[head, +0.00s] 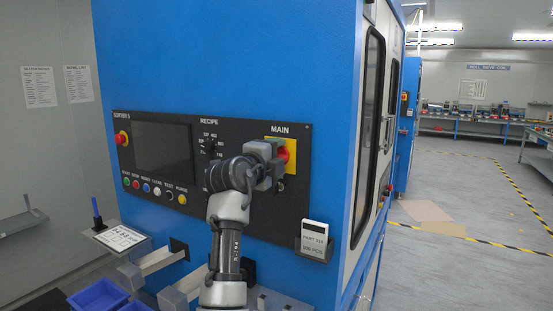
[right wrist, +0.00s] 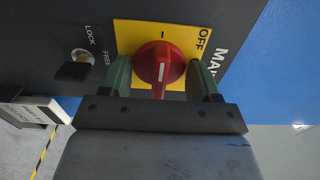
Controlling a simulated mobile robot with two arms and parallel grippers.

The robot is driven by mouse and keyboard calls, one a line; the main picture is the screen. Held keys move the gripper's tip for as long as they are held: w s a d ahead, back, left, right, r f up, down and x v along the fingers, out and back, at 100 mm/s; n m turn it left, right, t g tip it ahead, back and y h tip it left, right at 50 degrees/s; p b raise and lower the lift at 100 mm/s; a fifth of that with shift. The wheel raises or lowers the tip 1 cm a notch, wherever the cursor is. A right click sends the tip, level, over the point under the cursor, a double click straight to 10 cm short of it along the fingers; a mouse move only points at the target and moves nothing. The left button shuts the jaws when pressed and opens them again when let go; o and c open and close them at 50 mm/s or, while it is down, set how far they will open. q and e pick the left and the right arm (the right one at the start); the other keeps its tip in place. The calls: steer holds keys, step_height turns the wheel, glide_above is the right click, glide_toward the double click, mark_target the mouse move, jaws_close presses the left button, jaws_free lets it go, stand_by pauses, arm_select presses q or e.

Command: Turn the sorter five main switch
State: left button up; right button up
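The red main switch (head: 289,150) sits on a yellow plate (head: 291,163) under the word MAIN, on the black panel (head: 160,122) of the blue machine marked SORTER 5. My right gripper (head: 279,160) is at the switch and hides part of it. In the right wrist view the red knob (right wrist: 160,62) is between the two fingers of my right gripper (right wrist: 164,78), one on each side, with narrow gaps seeming to show. The knob's white mark lies roughly in line with the I; OFF is at the plate's upper right there. My left gripper is not in view.
A LOCK/FREE key switch (right wrist: 76,68) is beside the yellow plate. A red emergency button (head: 121,138), a screen (head: 163,146) and several small buttons are further left. A card holder (head: 313,240) is below right. Open floor (head: 440,260) lies to the right.

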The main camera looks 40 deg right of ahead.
steer(key=shift+w+a, duration=0.1)
steer(key=c, duration=0.4)
steer(key=shift+f+m+b, duration=0.1)
steer(key=shift+m+b, duration=0.5)
steer(key=shift+b, duration=0.5)
steer(key=shift+m+b, duration=1.5)
steer(key=shift+b, duration=0.15)
steer(key=shift+m+b, duration=1.45)
steer(key=shift+m, duration=0.45)
steer(key=shift+m+b, duration=0.35)
steer(key=shift+m, duration=0.45)
steer(key=shift+r+m, duration=0.3)
steer(key=shift+m, duration=0.1)
steer(key=o, duration=0.9)
steer(key=shift+f, duration=0.15)
